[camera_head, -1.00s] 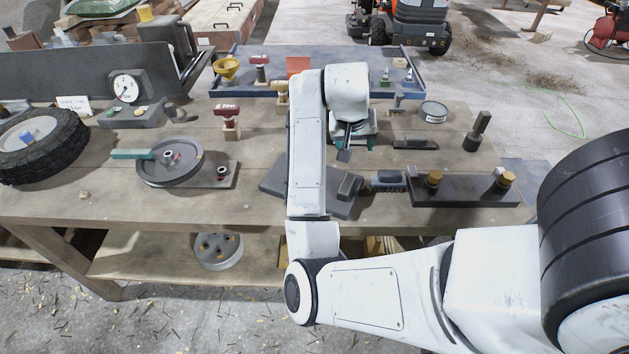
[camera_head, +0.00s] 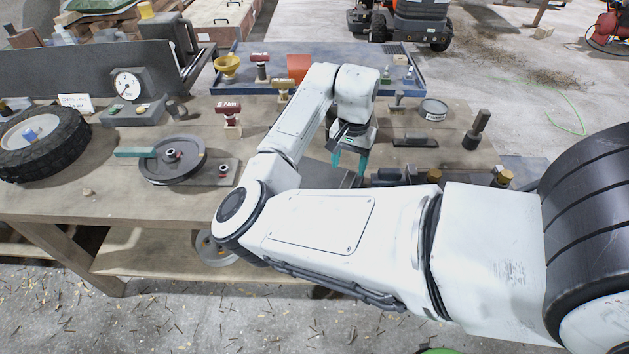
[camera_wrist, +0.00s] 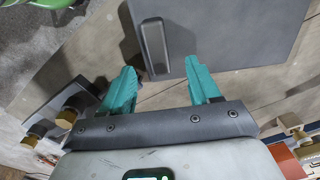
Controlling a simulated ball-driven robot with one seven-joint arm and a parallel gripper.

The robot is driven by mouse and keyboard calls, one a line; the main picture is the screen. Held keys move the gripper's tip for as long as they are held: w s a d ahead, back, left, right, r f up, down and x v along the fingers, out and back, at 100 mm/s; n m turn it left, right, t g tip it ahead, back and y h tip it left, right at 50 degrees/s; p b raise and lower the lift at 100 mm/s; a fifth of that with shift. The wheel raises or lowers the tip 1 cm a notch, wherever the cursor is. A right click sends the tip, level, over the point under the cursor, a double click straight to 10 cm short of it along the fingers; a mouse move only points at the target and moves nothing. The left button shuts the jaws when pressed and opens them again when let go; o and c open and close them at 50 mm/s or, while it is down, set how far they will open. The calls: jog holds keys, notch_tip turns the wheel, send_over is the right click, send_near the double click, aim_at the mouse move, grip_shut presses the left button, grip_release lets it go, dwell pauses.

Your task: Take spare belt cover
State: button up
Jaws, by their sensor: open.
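The belt cover appears to be the dark grey flat plate with a raised bar handle; no label on it is readable. In the wrist view the plate (camera_wrist: 235,35) fills the upper middle and right, and its bar handle (camera_wrist: 155,48) stands near its left edge. In the head view my arm hides nearly all of it. My gripper (camera_head: 349,162) points down over the bench, its teal fingers apart and empty. In the wrist view my gripper (camera_wrist: 160,66) has its fingertips on either side of the handle's line, short of it. I cannot tell the height gap.
A black block with brass knobs (camera_wrist: 70,112) lies left of the fingers in the wrist view. A grey pulley wheel (camera_head: 172,160), a red-topped tool (camera_head: 229,115) and a tyre (camera_head: 40,143) sit left on the bench. A blue tray (camera_head: 225,82) stands behind.

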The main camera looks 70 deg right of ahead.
aim_at(347, 180)
jog(key=shift+s+a+f+p, duration=0.1)
jog(key=shift+a+f+p, duration=0.1)
jog(key=shift+f, duration=1.15)
jog(key=shift+s+a+f+p, duration=0.1)
jog(key=shift+f+p, duration=0.1)
jog(key=shift+f, duration=1.1)
jog(key=shift+c, duration=0.4)
grip_shut()
jog(key=shift+w+d+r, duration=0.1)
jog(key=shift+r, duration=0.05)
